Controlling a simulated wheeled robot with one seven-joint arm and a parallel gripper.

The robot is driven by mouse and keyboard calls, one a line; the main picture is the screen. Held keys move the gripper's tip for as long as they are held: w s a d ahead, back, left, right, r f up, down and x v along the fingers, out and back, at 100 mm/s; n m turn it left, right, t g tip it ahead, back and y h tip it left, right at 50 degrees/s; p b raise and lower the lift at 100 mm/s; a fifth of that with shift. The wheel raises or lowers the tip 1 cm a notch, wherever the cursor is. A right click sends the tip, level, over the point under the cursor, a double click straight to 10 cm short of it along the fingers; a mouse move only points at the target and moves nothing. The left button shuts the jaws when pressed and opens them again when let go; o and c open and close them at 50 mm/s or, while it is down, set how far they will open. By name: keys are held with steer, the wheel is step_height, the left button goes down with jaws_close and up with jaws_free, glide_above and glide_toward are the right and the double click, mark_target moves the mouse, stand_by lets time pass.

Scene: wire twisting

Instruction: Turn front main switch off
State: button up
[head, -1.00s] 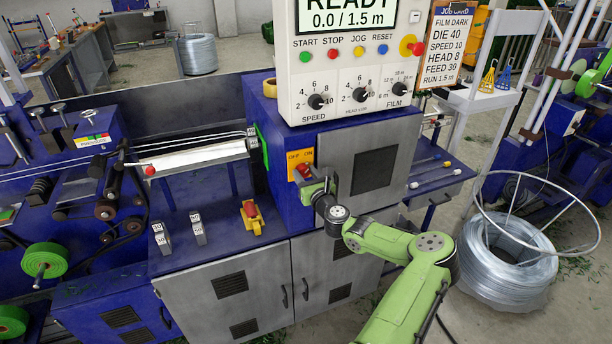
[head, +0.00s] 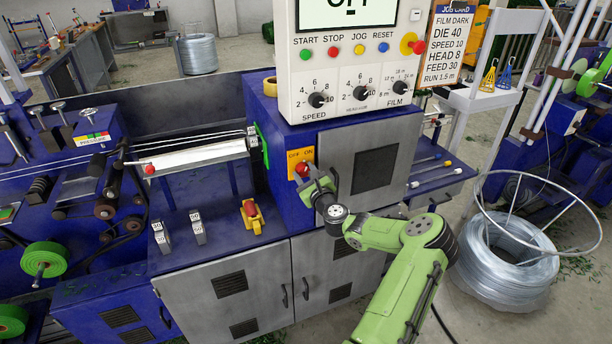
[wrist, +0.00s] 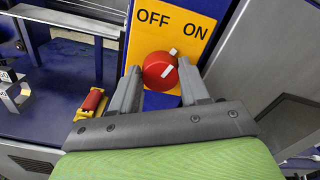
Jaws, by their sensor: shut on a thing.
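The front main switch is a round red knob (wrist: 160,70) with white marks, on a yellow plate (wrist: 188,28) lettered OFF at left and ON at right. In the head view the plate (head: 293,155) sits on the machine's blue front, below the control panel. My gripper (wrist: 161,82) is shut on the red knob, with one grey finger on each side of it. In the head view my gripper (head: 308,178) reaches the knob from the lower right and partly hides it. The panel display (head: 345,10) is cut off at the top and appears to read OFF.
The control panel (head: 350,70) with buttons and dials juts out above my gripper. A grey vented door (head: 372,165) is just right of the switch. A yellow-and-red part (head: 252,216) lies on the blue ledge at left. A wire coil (head: 510,255) stands on the floor at right.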

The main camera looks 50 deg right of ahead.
steer(key=n+b, duration=0.1)
steer(key=n, duration=0.2)
steer(key=n+b, duration=0.2)
steer(key=n, duration=0.1)
steer(key=shift+w+a+f+n, duration=0.1)
steer(key=shift+f+n, duration=0.1)
steer(key=shift+n, duration=0.1)
steer(key=n+b, duration=0.4)
steer(key=shift+f, duration=0.1)
steer(key=shift+n+b, duration=0.85)
steer(key=shift+n, duration=0.25)
steer(key=o, duration=1)
